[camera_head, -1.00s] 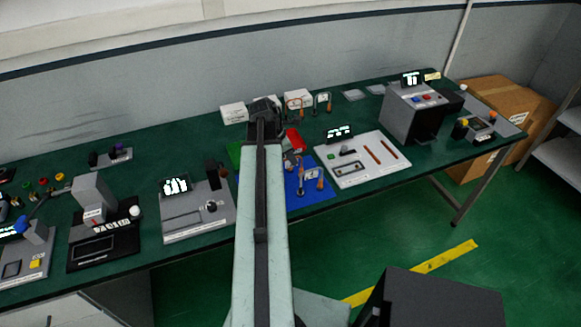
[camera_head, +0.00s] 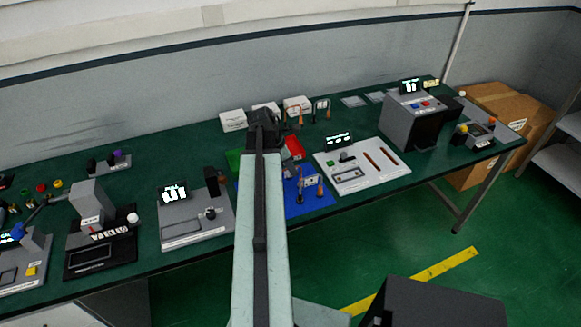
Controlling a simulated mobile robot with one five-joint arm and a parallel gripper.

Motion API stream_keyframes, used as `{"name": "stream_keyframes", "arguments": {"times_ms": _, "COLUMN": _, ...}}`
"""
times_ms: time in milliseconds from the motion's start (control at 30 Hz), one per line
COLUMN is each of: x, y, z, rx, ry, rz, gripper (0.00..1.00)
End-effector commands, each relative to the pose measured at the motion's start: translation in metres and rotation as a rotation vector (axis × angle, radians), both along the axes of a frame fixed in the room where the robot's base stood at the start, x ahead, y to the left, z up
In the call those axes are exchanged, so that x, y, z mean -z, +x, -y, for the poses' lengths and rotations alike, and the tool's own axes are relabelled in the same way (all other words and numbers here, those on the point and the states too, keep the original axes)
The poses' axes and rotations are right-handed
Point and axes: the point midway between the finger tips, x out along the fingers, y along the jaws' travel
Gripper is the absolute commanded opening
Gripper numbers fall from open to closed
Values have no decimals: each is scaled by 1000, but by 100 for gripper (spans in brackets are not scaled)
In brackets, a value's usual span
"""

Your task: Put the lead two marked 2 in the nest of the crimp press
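Small leads with orange-brown ends and pale tags stand on the blue mat (camera_head: 318,204); one tagged lead (camera_head: 312,182) shows right of my arm. Another tagged lead (camera_head: 321,106) stands at the back. Their markings are too small to read, so I cannot tell which is marked 2. My gripper (camera_head: 264,116) is at the far end of my arm, over the back of the table; its fingers are hidden and anything in them cannot be made out. The crimp press cannot be identified for certain; a grey upright machine on a black base (camera_head: 88,204) stands at the left.
A grey panel with a display (camera_head: 195,228) lies left of my arm, a white board (camera_head: 372,176) right of it. A grey box machine (camera_head: 411,122) stands farther right. White boxes (camera_head: 233,121) line the back. A red bin (camera_head: 294,149) sits beside my arm.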

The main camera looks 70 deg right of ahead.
Motion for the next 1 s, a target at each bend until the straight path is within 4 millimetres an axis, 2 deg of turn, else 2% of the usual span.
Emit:
{"name": "stream_keyframes", "arguments": {"times_ms": 33, "x": -12, "y": 2, "z": -2, "rx": -1, "ry": 0, "rz": 0, "gripper": 31}}
{"name": "stream_keyframes", "arguments": {"times_ms": 400, "x": -90, "y": 25, "z": -21, "rx": -3, "ry": 1, "rz": -1, "gripper": 31}}
{"name": "stream_keyframes", "arguments": {"times_ms": 500, "x": -104, "y": 31, "z": -25, "rx": -2, "ry": 1, "rz": 0, "gripper": 31}}
{"name": "stream_keyframes", "arguments": {"times_ms": 600, "x": -110, "y": 34, "z": -28, "rx": -2, "ry": 1, "rz": 0, "gripper": 31}}
{"name": "stream_keyframes", "arguments": {"times_ms": 900, "x": -107, "y": 35, "z": -28, "rx": -1, "ry": 0, "rz": 0, "gripper": 31}}
{"name": "stream_keyframes", "arguments": {"times_ms": 967, "x": -106, "y": 41, "z": -31, "rx": -1, "ry": -1, "rz": 5, "gripper": 31}}
{"name": "stream_keyframes", "arguments": {"times_ms": 1000, "x": -106, "y": 51, "z": -36, "rx": 5, "ry": -5, "rz": 14, "gripper": 31}}
